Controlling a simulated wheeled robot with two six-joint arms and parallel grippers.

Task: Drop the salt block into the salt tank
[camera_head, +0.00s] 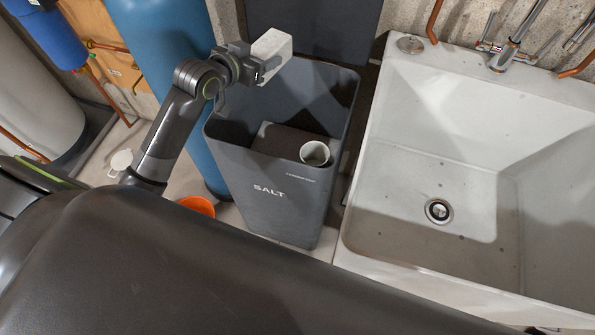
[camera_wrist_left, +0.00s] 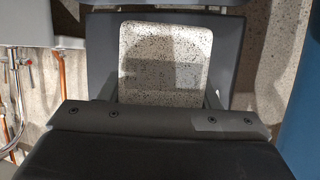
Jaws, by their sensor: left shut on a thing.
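The salt block (camera_head: 271,50) is a pale, speckled block held up by my left gripper (camera_head: 262,69). The gripper is shut on it, above the back left part of the open salt tank. The salt tank (camera_head: 262,195) is a dark grey bin with "SALT" on its front. Inside it are a dark floor or ledge and a white round tube (camera_head: 315,153). In the left wrist view the salt block (camera_wrist_left: 165,50) stands between the fingers of the left gripper (camera_wrist_left: 160,100), with dark grey surfaces behind it. My right gripper is not in view.
A white sink (camera_head: 430,185) with a tap (camera_head: 510,50) stands right of the tank. A tall blue cylinder (camera_head: 170,50) stands at its left. An orange bowl (camera_head: 198,205) is on the floor nearby. The raised dark lid (camera_head: 315,30) is behind the tank.

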